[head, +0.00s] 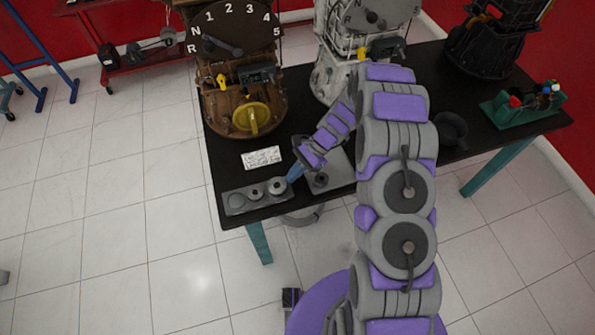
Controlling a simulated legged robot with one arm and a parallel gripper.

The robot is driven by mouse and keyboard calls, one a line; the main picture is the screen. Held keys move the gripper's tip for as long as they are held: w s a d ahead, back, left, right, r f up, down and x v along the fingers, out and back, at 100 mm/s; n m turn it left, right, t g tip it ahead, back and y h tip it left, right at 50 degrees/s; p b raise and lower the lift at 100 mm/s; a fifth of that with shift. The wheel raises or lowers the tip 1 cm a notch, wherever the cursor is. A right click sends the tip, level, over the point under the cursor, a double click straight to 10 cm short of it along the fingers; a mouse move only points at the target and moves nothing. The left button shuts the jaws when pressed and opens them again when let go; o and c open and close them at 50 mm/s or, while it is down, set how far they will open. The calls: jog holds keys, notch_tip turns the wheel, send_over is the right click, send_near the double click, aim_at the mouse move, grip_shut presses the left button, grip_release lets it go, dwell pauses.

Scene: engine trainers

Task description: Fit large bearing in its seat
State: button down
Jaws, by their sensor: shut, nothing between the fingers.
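A grey tray (229,208) lies on the near left corner of the black table. It bears a row of round metal parts: a flat one at the left, a ring-like one (256,193) in the middle and a wider bearing-like one (277,186) at the right. Which is the large bearing is too small to tell for sure. My gripper (293,175) is shut and empty, with its bluish fingers just right of the rightmost round part. I cannot tell whether they touch it. A grey plate (340,172) with a round fitting (321,180) lies right of my gripper, partly behind my arm.
A white label (261,157) lies behind the tray. A brown gearbox trainer (238,90) stands behind it, with a pale engine (335,60) to its right. A dark round bowl-like part (449,129) and a green stand (522,110) are on the right. My arm covers the table's middle.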

jog(key=shift+s+a+r+p, duration=0.15)
jog(key=shift+s+a+p, duration=0.2)
jog(key=shift+a+p, duration=0.25)
jog(key=shift+s, duration=0.15)
jog(key=shift+d, duration=0.1)
